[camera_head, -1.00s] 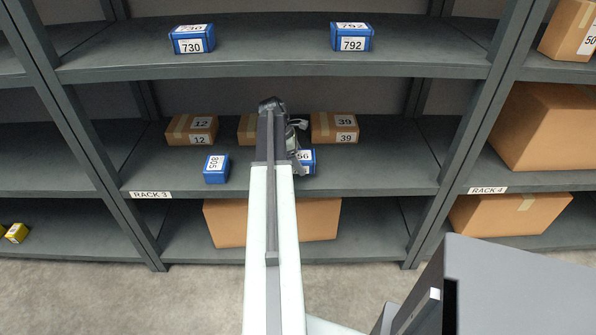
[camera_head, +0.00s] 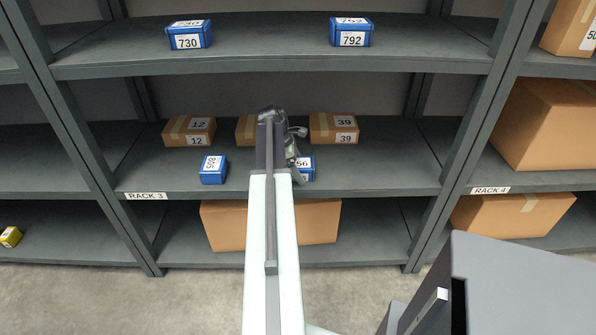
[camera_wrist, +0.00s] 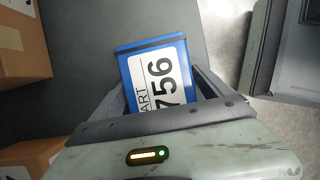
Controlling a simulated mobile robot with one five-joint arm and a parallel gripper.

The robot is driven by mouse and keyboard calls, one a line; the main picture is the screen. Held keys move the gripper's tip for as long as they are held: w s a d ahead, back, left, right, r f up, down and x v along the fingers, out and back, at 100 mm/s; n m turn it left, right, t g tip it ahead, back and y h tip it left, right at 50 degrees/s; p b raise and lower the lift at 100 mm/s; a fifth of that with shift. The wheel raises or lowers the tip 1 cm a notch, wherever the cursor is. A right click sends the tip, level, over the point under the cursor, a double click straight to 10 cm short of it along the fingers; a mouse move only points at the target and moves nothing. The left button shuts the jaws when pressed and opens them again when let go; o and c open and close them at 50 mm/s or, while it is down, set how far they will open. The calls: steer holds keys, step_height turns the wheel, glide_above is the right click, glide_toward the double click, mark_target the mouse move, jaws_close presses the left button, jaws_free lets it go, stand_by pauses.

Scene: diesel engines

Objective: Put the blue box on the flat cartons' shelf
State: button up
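The blue box labelled 756 (camera_head: 307,169) is at the middle shelf of Rack 3, partly hidden behind my gripper (camera_head: 291,165). In the wrist view the blue box (camera_wrist: 158,75) lies between the two fingers of my gripper (camera_wrist: 162,85), its white label facing the camera. The fingers lie close along both its sides and appear shut on it. Whether its underside touches the shelf I cannot tell. The middle shelf (camera_head: 380,175) also bears brown cartons 12 (camera_head: 189,131) and 39 (camera_head: 334,128), and a third one half hidden by my arm.
Another blue box, 805 (camera_head: 213,169), stands left on the same shelf. Blue boxes 730 (camera_head: 188,35) and 792 (camera_head: 351,33) stand on the shelf above. A large carton (camera_head: 222,225) is below. Rack 4 (camera_head: 490,190) holds big cartons. The middle shelf's right part is bare.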

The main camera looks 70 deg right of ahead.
stand_by(0.3)
steer(key=p+v, duration=1.1)
steer(key=shift+s+r, duration=0.1)
steer(key=shift+r, duration=0.3)
steer(key=shift+w+a+r+p, duration=0.1)
steer(key=shift+w+r+p, duration=0.15)
steer(key=shift+r+p, duration=0.1)
steer(key=shift+f, duration=0.1)
